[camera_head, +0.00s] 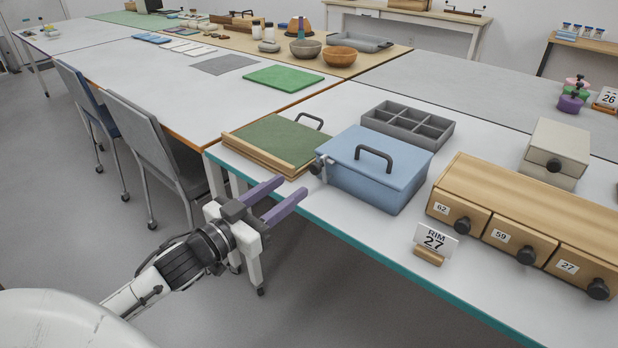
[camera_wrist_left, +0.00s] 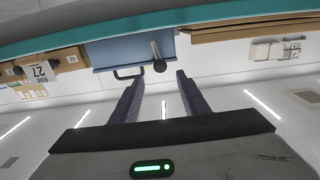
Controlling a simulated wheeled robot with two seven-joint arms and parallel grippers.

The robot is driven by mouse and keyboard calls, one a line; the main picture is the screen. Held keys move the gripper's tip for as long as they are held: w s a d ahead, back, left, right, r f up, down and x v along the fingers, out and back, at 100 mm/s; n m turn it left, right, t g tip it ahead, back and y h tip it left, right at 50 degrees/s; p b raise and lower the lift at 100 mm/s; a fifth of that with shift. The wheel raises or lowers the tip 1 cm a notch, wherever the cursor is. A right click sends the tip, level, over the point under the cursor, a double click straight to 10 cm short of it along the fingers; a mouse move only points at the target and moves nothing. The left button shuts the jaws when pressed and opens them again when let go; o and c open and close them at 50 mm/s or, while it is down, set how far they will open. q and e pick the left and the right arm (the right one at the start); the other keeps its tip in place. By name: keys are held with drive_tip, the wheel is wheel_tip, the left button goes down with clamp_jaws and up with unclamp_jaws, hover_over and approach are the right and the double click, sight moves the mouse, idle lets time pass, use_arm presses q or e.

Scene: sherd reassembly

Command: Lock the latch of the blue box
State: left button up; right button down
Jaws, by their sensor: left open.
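The blue box (camera_head: 365,177) stands on the white table near its teal front edge, with its lid down and a dark handle on top. Its latch (camera_head: 320,167) is on the left side, a grey metal piece with a dark knob. In the left wrist view the blue box (camera_wrist_left: 120,53) is beyond the fingers, and the latch (camera_wrist_left: 157,58) shows as a bar with a dark round knob. My left gripper (camera_head: 287,192) is open and empty, in front of the table edge, apart from the box. My right gripper is not in view.
A green board with a wooden edge (camera_head: 276,142) lies left of the box. A grey compartment tray (camera_head: 408,126) is behind it. A wooden drawer unit (camera_head: 520,220) and a RIM 27 sign (camera_head: 435,241) stand to the right. Chairs (camera_head: 155,145) stand at the left.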

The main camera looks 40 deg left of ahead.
sight(313, 170)
use_arm(q)
drive_tip(key=w, duration=0.8)
drive_tip(key=shift+d+b, duration=0.3)
drive_tip(key=shift+b, duration=0.1)
